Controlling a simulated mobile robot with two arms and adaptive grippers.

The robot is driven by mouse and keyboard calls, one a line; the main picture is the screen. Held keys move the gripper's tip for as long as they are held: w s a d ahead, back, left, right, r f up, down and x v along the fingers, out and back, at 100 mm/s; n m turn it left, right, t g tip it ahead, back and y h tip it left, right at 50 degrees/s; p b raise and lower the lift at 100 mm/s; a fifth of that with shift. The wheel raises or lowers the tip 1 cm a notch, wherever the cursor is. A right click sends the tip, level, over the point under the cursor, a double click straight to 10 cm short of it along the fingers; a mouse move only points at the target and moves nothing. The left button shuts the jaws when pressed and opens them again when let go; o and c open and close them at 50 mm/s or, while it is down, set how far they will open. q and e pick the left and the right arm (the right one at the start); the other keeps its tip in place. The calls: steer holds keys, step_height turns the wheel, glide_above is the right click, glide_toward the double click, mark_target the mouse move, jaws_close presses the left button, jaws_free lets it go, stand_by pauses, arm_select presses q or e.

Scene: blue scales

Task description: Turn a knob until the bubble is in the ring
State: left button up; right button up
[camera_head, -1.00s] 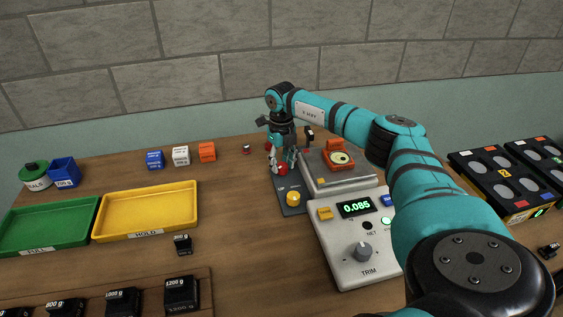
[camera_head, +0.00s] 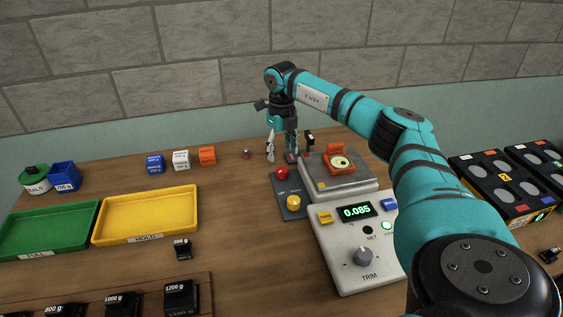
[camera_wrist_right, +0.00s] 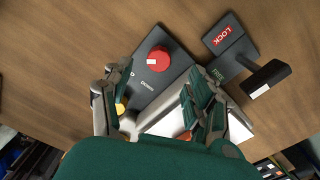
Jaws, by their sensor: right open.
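A red knob (camera_head: 282,173) and a yellow knob (camera_head: 293,201) sit on a dark plate left of the scale. The red knob also shows in the right wrist view (camera_wrist_right: 158,58), with a white mark. An orange-framed round level (camera_head: 341,161) lies on the scale's grey top; its bubble and ring are too small to read. My right gripper (camera_head: 280,153) is open and empty, behind and above the red knob, apart from it. In the right wrist view its spread fingers (camera_wrist_right: 148,88) leave the red knob beyond their tips. My left gripper is out of view.
A black handle (camera_wrist_right: 265,78) stands beside a red LOCK label (camera_wrist_right: 222,36). The scale's front panel (camera_head: 345,240) reads 0.085 and has a TRIM dial (camera_head: 362,256). Bare table lies between.

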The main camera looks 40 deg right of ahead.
mark_target(281, 168)
step_height(281, 168, up, 6)
steer(key=shift+f, duration=0.15)
stand_by(0.6)
